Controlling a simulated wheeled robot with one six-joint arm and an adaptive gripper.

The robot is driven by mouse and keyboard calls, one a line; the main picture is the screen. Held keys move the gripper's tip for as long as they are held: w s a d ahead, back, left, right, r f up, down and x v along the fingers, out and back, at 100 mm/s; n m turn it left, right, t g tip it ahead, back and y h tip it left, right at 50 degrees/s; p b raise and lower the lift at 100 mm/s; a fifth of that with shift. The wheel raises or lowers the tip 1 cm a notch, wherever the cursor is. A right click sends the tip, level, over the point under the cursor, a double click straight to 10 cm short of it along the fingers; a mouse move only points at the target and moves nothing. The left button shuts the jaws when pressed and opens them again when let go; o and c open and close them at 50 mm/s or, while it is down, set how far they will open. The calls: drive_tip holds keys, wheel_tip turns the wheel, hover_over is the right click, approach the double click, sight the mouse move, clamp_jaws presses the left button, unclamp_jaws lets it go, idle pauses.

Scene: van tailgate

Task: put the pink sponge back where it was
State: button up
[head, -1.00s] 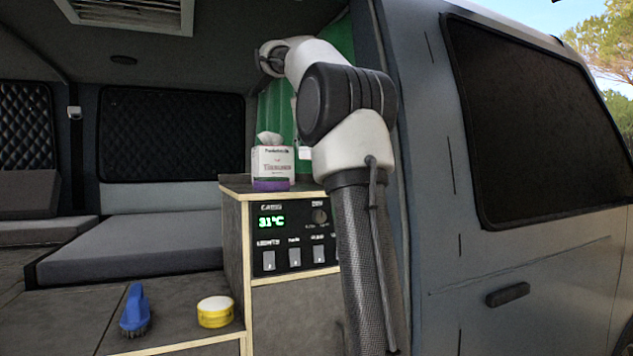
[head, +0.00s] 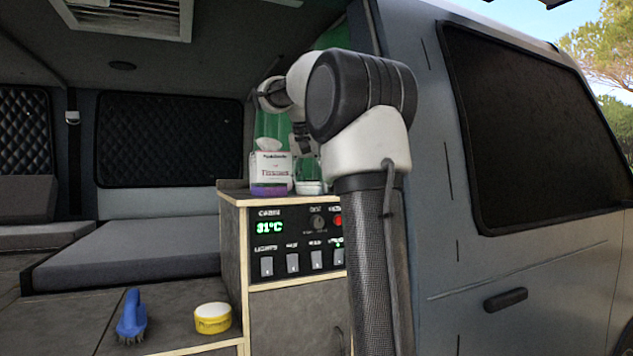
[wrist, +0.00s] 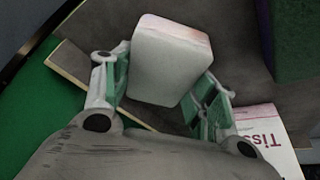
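The pink sponge (wrist: 170,60), a pale pinkish-white block, sits between the two fingers of my gripper (wrist: 168,82) in the wrist view. Both fingers with their green pads appear to press on its sides. Below it is the grey top of the cabinet (head: 240,196). In the head view my gripper (head: 309,165) is low over the cabinet top, just right of the tissue box (head: 270,175), and partly hidden by my arm. A pale patch under it looks like the sponge; I cannot tell whether it touches the top.
The tissue box is close beside my gripper, also in the wrist view (wrist: 265,135). A control panel (head: 297,240) fronts the cabinet. A blue brush (head: 131,315) and a yellow tub (head: 212,318) lie on the lower deck at left. The van's side (head: 520,255) is at right.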

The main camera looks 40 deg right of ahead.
drive_tip(key=o, duration=0.3)
drive_tip(key=v, duration=1.2)
drive_tip(key=s+a+f+n+y, duration=0.1)
drive_tip(key=s+a+f+n, duration=0.3)
drive_tip(key=s+f, duration=0.3)
drive_tip(key=s+a+f+n+t+y, duration=0.1)
drive_tip(key=s+a+f+n, duration=0.3)
drive_tip(key=f, duration=1.2)
drive_tip(key=s+a+f+n+t+y, duration=0.1)
drive_tip(key=s+a+f+n, duration=0.3)
drive_tip(key=s+a+f, duration=0.3)
drive_tip(key=s+f, duration=0.4)
drive_tip(key=f, duration=0.1)
drive_tip(key=shift+f+y, duration=0.2)
drive_tip(key=shift+y, duration=0.2)
drive_tip(key=shift+s, duration=0.15)
